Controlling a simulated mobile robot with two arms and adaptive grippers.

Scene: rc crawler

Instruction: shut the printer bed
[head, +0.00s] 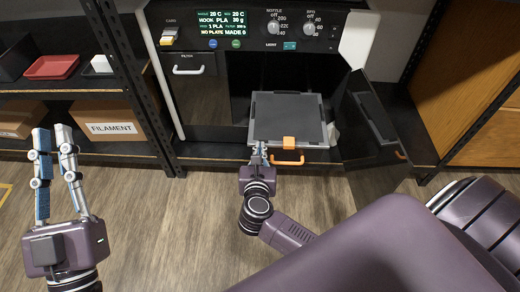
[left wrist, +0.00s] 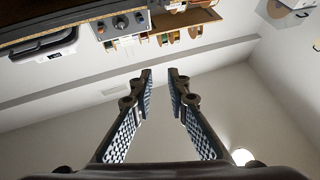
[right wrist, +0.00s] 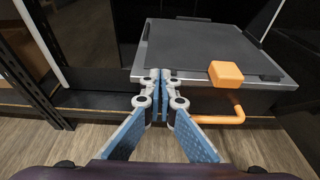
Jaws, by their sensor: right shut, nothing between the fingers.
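The printer bed (head: 280,118), a dark grey plate on a light frame, is slid out of the front opening of the printer (head: 240,48). An orange tab (head: 289,142) sits on its front edge. My right gripper (head: 258,148) is shut and empty, its fingertips at the bed's front edge, left of the tab. The right wrist view shows the closed fingertips (right wrist: 161,76) against or just before the edge of the bed (right wrist: 205,48); I cannot tell whether they touch. My left gripper (head: 53,136) is open and empty, away to the left; its fingertips (left wrist: 160,75) stand apart.
The printer's dark door (head: 375,125) stands swung open to the right of the bed. An orange handle (head: 287,160) is below the bed. A shelf at the left holds a red tray (head: 52,66) and a box marked FILAMENT (head: 112,127). The floor in front is clear.

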